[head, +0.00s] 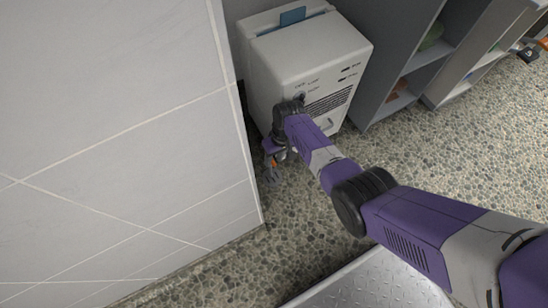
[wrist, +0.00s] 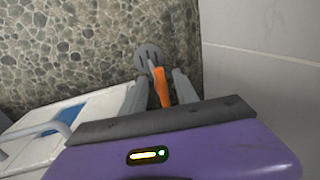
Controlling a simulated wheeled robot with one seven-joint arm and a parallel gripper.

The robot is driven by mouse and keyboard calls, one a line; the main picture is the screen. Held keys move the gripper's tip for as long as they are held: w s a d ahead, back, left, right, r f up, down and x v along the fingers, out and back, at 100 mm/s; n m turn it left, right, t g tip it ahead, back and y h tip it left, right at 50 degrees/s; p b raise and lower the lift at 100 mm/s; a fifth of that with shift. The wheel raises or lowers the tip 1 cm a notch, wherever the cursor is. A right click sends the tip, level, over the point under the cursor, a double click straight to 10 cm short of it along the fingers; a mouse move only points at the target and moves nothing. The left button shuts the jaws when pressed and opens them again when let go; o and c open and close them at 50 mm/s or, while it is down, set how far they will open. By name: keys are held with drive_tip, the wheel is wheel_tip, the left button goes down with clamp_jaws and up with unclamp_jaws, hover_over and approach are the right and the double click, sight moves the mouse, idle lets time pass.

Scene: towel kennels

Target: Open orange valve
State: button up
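The orange valve handle (wrist: 161,88) shows in the wrist view, with a round grey slotted part (wrist: 148,56) at its far end. My gripper (wrist: 159,77) is open, with one grey finger on each side of the handle. I see gaps between the handle and both fingers. Whether the fingers are level with it in height I cannot tell. In the head view my gripper (head: 271,170) is low beside the wall corner, with a small bit of orange (head: 274,161) showing at it. My arm hides part of this area.
A white machine (head: 310,50) with a vent grille stands behind my gripper. A pale tiled wall (head: 120,110) is close on the left. Grey shelving (head: 385,60) stands to the right. Pebbled floor (head: 420,140) is clear on the right. A metal plate (head: 370,280) is at the bottom.

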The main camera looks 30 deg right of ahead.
wheel_tip(320, 180, up, 8)
drive_tip(key=d+p, duration=0.1)
drive_tip(key=p, duration=0.3)
drive_tip(key=shift+d+f, duration=0.25)
